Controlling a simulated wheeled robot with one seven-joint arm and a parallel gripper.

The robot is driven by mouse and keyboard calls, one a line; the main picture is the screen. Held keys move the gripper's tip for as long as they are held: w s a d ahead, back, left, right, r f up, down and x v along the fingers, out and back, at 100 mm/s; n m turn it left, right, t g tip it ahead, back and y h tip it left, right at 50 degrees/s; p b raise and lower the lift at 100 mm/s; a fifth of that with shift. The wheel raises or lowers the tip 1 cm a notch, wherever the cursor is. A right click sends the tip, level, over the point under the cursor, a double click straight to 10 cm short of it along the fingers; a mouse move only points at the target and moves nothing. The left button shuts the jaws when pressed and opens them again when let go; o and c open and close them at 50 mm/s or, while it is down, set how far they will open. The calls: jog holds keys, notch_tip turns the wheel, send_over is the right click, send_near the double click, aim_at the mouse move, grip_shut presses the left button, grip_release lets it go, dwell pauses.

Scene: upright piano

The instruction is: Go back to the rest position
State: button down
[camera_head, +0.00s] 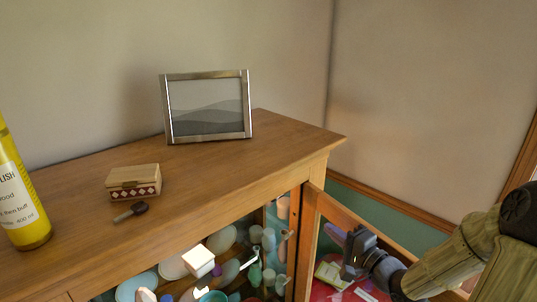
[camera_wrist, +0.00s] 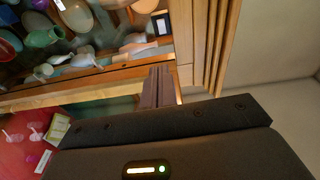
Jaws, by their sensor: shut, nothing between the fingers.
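My gripper (camera_head: 350,243) is at the lower right of the head view, in front of the open cabinet door (camera_head: 310,225). In the wrist view its fingers (camera_wrist: 158,84) are together with nothing between them. They point toward the cabinet's wooden frame (camera_wrist: 182,45). Whether they touch the wood cannot be told. My arm reaches in from the right edge.
The wooden cabinet (camera_head: 70,205) holds several dishes and glasses. On its top stand a picture frame (camera_head: 207,108), a small box (camera_head: 135,182), a dark key-like item (camera_head: 131,212) and a yellow polish bottle (camera_head: 20,195). A wall (camera_head: 430,100) closes the right side.

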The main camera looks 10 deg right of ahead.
notch_tip(320, 180, down, 9)
jog(key=s+a+n+g+h, duration=0.2)
jog(key=n+g+h, duration=0.4)
jog(key=h, duration=0.1)
jog(key=s+a+n+g, duration=0.3)
jog(key=s, duration=0.3)
jog(key=s+a+n+g+h, duration=0.1)
jog(key=s+a+n+g, duration=0.1)
jog(key=s, duration=0.5)
jog(key=shift+a+n+g, duration=0.4)
jog(key=shift+n+g, duration=0.3)
jog(key=shift+g, duration=0.4)
jog(key=shift+f, duration=0.1)
